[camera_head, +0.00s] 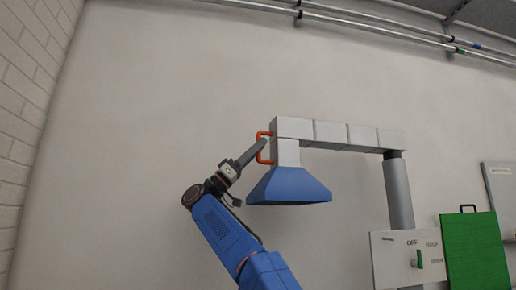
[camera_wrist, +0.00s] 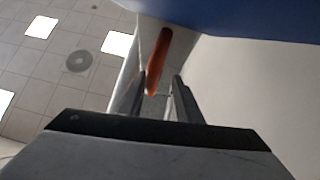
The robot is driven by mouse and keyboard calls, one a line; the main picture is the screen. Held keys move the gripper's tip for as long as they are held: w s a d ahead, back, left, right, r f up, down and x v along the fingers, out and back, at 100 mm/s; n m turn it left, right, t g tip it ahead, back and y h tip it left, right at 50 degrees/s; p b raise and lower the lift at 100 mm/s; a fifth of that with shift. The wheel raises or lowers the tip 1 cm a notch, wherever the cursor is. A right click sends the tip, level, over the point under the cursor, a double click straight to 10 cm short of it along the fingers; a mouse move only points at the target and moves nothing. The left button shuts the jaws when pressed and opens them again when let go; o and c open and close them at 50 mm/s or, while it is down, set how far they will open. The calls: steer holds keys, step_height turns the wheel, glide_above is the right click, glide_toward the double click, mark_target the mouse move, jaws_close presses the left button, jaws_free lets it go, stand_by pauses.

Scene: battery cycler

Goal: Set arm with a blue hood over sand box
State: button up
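The blue hood (camera_head: 290,187) hangs from the left end of a white jointed arm (camera_head: 330,133) on a grey post (camera_head: 398,192). An orange handle (camera_head: 263,150) is fixed at that end of the arm, left of the hood. My gripper (camera_head: 262,146) is at the handle. In the wrist view, the handle (camera_wrist: 159,58) reaches between the two fingers of my gripper (camera_wrist: 161,82). They stand apart, with a gap visible on the right. The hood (camera_wrist: 250,15) fills the top right there. No sand box shows in either view.
A white panel (camera_head: 387,256) with a green switch (camera_head: 419,259) stands below the post. A green board (camera_head: 475,250) and a grey panel (camera_head: 503,190) are at the right. Pipes (camera_head: 390,25) run along the top. The wall to the left is clear.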

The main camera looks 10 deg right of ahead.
steer(key=shift+s, duration=0.1)
steer(key=v, duration=1.7)
steer(key=shift+a+f, duration=0.15)
